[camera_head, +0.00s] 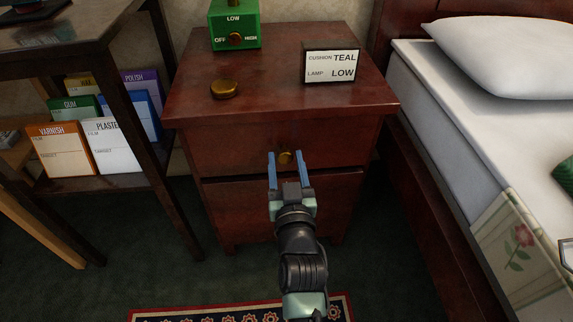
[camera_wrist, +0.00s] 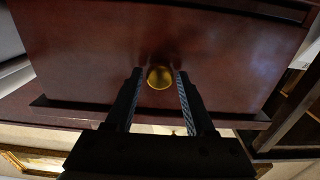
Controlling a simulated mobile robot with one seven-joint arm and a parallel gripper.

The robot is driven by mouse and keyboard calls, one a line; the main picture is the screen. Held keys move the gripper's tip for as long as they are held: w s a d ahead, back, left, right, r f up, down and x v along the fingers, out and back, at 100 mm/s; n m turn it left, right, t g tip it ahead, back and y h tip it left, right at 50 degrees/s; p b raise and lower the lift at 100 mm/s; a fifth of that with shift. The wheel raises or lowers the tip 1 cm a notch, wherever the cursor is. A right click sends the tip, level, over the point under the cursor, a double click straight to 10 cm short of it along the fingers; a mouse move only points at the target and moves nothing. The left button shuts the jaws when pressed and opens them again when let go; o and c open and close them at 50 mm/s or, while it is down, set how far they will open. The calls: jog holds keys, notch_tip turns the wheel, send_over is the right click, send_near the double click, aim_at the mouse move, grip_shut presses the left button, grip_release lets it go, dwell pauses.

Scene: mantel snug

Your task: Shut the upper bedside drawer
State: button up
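The upper drawer (camera_head: 230,150) is the top front of a dark red wooden bedside cabinet (camera_head: 185,100). No opened interior shows; it looks flush or nearly flush under the cabinet top, though I cannot tell if a small gap is left. Its round brass knob (camera_head: 286,157) is at the middle of the front. My gripper (camera_head: 285,168) is open in front of the drawer, one blue finger on each side of the knob. In the wrist view the knob (camera_wrist: 159,77) shows between the two spread fingertips (camera_wrist: 160,74), with gaps on both sides.
The lower drawer (camera_head: 235,208) is below. On the cabinet top are a green switch box (camera_head: 234,24), a brass disc (camera_head: 225,89) and a sign card (camera_head: 331,66). A bed (camera_head: 440,100) stands close on the right, a dark shelf table (camera_head: 130,110) on the left. A patterned rug (camera_head: 240,315) lies in front.

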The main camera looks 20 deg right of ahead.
jog(key=shift+o, duration=1)
jog(key=shift+s, duration=0.15)
jog(key=p+v, duration=0.5)
jog(key=v, duration=0.7)
jog(key=shift+s+p, duration=0.3)
jog(key=shift+s, duration=0.05)
jog(key=shift+a, duration=0.1)
